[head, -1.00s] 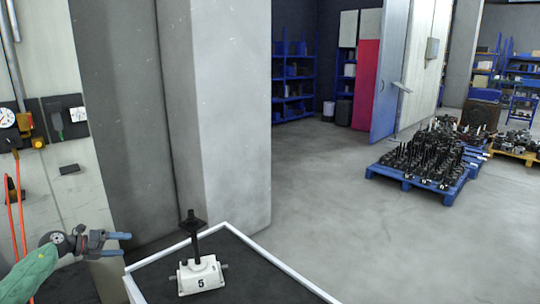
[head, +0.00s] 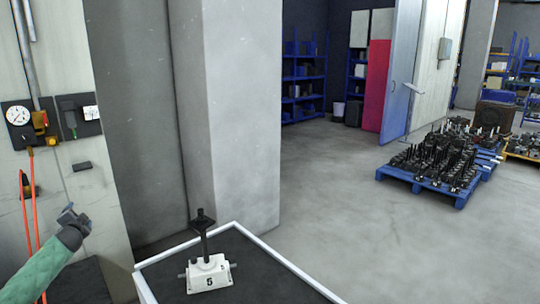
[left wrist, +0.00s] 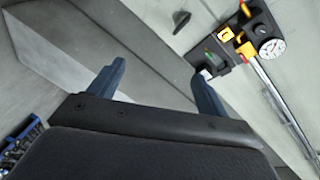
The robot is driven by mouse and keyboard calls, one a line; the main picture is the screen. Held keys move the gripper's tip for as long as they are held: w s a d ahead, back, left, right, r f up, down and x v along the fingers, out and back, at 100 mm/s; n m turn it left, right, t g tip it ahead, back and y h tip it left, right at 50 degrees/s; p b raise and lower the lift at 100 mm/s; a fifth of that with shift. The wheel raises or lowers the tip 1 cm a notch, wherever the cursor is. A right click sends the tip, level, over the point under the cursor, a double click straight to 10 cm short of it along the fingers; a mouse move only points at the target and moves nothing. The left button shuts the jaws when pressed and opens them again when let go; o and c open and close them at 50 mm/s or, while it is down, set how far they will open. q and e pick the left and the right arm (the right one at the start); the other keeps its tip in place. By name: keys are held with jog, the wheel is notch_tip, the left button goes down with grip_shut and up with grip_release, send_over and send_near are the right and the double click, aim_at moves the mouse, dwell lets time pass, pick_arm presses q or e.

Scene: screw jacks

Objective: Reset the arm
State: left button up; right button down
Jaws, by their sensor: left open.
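My left gripper (head: 70,212) is raised at the left of the head view, in front of the pale wall panel and left of the table. Its two blue fingers stand apart in the left wrist view (left wrist: 158,88), with nothing between them. A white screw jack (head: 208,272) marked 5, with a dark upright spindle and dark top plate, stands on the dark tabletop with a white rim (head: 290,268). The gripper is well apart from the jack. My right gripper is not in view.
A gauge (head: 18,115) and orange hoses hang on the wall panel behind my left arm. A grey pillar (head: 240,120) stands behind the table. A blue pallet (head: 425,183) with many dark jacks stands on the floor at right. The middle floor is clear.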

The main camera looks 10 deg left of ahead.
pick_arm(q)
jog(key=s+a+f+n+g, duration=0.2)
jog(key=s+f+n+g, duration=0.25)
jog(key=f+g, duration=0.2)
jog(key=s+d+f+m+g+h, duration=0.1)
jog(key=s+d+f, duration=0.4)
jog(key=d+f, duration=0.55)
jog(key=s+d+f+h, duration=0.2)
jog(key=s+d+f, duration=0.35)
jog(key=f, duration=0.85)
jog(key=s+d+f+m+g+h, duration=0.1)
jog(key=s+d+f, duration=0.3)
jog(key=d+f, duration=0.7)
jog(key=s+d+f+g+h, duration=0.2)
jog(key=s+d+f+h, duration=0.1)
jog(key=s+d+f, duration=1.55)
jog(key=s+d+f+g+h, duration=0.1)
jog(key=s+d, duration=0.7)
jog(key=d, duration=0.2)
jog(key=s+d+f+n+g+h, duration=0.1)
jog(key=s+d+f, duration=0.1)
jog(key=s+d, duration=0.5)
jog(key=d, duration=0.4)
jog(key=shift+s+d+f+h, duration=0.2)
jog(key=shift+s+f+h, duration=0.1)
jog(key=shift+s+h, duration=0.1)
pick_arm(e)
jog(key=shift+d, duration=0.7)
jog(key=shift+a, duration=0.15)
